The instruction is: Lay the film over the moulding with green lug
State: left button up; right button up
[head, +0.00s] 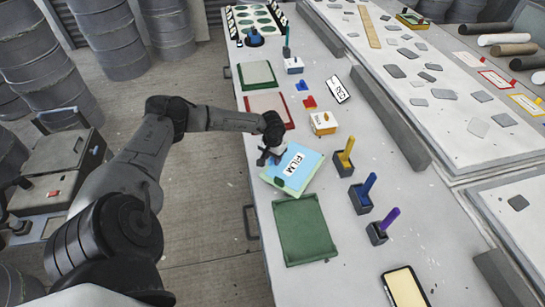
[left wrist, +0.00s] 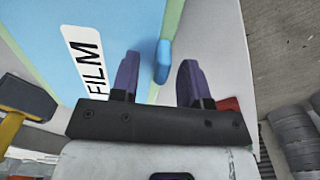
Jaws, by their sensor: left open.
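The film (head: 311,164) is a light blue sheet with a pale green border and a white FILM label. It lies slightly askew on the near bench, and its blue face also fills much of the left wrist view (left wrist: 120,25). My left gripper (head: 268,158) is at the film's left edge. In the left wrist view its purple fingers (left wrist: 158,80) are apart, with a small blue tab (left wrist: 163,62) between them. A green-edged moulding (head: 257,76) and a red-edged one (head: 264,103) lie farther up the bench. I cannot make out which has a green lug. My right gripper is not in view.
A dark green panel (head: 304,232) lies nearer than the film. Blocks with yellow (head: 343,168), blue (head: 360,200) and purple (head: 377,234) handles stand to the right. A yellow-and-white box (head: 323,123) sits beyond the film. Steel drums stand on the floor at left.

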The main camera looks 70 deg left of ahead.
pick_arm(q)
jog(key=shift+r, duration=0.5)
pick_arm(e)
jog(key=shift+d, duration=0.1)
pick_arm(q)
notch_tip(320, 180, up, 13)
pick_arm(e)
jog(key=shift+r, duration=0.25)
pick_arm(q)
jog(key=shift+f, duration=0.1)
dwell(0.4)
